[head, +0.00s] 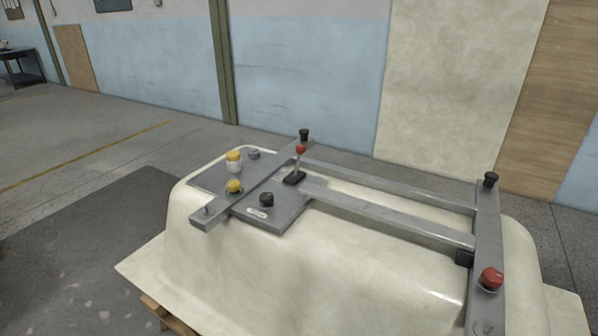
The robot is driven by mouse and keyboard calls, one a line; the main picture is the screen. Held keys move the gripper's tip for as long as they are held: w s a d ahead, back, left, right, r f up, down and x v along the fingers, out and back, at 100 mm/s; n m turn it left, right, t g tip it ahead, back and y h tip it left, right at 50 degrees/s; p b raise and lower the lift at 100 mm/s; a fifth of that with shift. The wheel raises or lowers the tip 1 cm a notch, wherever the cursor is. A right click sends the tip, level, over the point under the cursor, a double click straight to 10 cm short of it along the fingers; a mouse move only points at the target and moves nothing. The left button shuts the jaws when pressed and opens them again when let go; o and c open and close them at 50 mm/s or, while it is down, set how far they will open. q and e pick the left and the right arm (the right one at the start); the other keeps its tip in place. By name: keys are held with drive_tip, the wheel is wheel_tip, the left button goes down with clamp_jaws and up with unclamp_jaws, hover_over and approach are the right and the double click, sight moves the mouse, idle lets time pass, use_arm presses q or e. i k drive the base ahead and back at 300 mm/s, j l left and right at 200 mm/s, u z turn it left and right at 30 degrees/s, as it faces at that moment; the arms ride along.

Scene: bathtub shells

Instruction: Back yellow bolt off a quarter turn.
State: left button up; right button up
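Two yellow-topped parts show in the head view, at the left end of the grey metal frame on an upturned cream bathtub shell (215,245). A low yellow bolt or knob (234,187) sits near the left crossbar (255,185). Behind it, a taller part with a yellow cap on a whitish body (234,160) stands upright on the grey plate (208,178). I cannot tell from the picture which one is the named bolt, nor its turn angle. Neither of my grippers is in view, and nothing touches either yellow part.
A lever with a red ball (300,149), a black knob (267,199) and a small grey bolt (254,153) are close to the yellow parts. Black knobs top the frame's far ends (491,179). A red knob (491,278) is at right. Open floor lies left.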

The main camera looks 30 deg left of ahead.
sight(234, 186)
drive_tip(key=j+z, duration=0.4)
drive_tip(key=k+j+z, duration=0.1)
drive_tip(key=j+z, duration=0.25)
drive_tip(key=k+j+z, duration=0.15)
drive_tip(key=j+z, duration=0.25)
drive_tip(key=k+j+z, duration=0.2)
drive_tip(key=j+z, duration=0.15)
drive_tip(key=j, duration=0.15)
